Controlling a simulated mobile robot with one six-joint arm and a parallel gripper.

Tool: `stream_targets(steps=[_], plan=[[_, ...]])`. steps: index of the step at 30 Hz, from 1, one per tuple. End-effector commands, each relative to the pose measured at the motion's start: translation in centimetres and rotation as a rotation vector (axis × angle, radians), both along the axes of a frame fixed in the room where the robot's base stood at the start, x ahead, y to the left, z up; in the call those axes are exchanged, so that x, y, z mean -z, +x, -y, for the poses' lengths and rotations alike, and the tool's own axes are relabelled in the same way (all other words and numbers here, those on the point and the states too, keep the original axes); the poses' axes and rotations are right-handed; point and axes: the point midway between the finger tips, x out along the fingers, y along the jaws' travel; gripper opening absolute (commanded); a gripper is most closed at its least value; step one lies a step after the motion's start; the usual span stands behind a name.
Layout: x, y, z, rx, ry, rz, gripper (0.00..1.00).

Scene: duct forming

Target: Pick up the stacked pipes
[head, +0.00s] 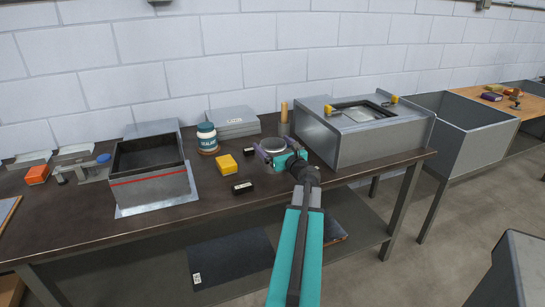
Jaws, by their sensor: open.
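My gripper (276,158) is at the end of my teal arm, over the dark workbench near its front edge. Its purple and teal jaws are open. A round grey metal piece (273,144) shows right at the jaws, partly hidden by them. It may be the top of the stacked pipes, but I cannot tell, nor whether the jaws touch it. No other clear stack of pipes shows. A rectangular duct (152,190) with a red stripe stands at left, open at the top. A large metal duct box (375,148) stands close at right.
A yellow block (227,164), a small black block (243,187) and a sealer jar (207,138) stand left of my gripper. A wooden-handled tool (284,112) stands behind it. An orange block (37,174) lies far left. An open metal bin (460,135) is at right.

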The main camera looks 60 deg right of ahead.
Motion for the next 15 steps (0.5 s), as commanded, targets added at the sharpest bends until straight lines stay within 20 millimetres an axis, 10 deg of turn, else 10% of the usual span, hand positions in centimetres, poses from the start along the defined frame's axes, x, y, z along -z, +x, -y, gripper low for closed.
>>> stream_targets(steps=[15], plan=[[-0.1, 3.4, 2.1, 0.0, -0.001, -0.001, 0.97]])
